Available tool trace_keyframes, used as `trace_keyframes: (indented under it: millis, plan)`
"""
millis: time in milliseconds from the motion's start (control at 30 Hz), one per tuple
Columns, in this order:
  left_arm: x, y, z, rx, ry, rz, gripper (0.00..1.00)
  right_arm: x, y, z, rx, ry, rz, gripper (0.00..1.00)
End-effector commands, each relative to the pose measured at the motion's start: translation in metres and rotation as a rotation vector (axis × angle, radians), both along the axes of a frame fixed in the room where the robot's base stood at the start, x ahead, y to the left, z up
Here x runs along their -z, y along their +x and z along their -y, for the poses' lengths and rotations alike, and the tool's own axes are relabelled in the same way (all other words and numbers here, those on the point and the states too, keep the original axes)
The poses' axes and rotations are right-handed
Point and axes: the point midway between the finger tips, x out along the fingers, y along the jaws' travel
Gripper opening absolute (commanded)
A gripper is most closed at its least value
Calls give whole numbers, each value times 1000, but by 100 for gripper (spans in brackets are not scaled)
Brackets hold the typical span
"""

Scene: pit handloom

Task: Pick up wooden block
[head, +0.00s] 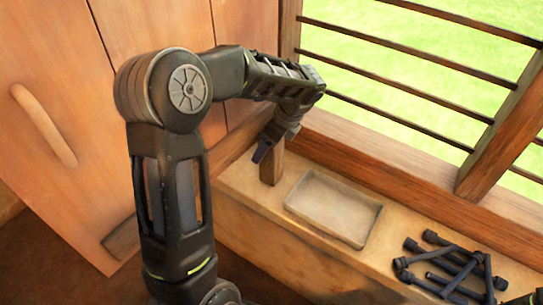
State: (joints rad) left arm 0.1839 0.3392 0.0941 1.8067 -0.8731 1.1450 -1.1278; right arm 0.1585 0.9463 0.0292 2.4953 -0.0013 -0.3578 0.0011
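A wooden block (271,167) stands upright on the pale ledge, just left of a shallow tray. My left arm rises from the lower left and bends over to the ledge. My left gripper (265,150) points down at the top of the block, with a dark finger across its upper left side. The wrist hides the block's top and most of the fingers, so I cannot tell whether they grip it.
The shallow pale tray (333,208) lies on the ledge (262,215). Several dark rod-like pieces (456,266) are heaped to its right. A barred window (420,75) is behind. A wooden panel with a handle (43,125) stands at the left.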

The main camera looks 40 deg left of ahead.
Motion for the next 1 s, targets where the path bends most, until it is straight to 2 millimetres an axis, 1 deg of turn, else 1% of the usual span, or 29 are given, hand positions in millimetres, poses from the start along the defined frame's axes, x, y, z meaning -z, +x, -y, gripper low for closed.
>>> trace_keyframes:
  millis: [533,1000]
  plan:
    - [0,0,0,0,0,0,79,0,0,0,0,0,0,36]
    - [0,0,0,0,0,0,41,0,0,0,0,0,0,36]
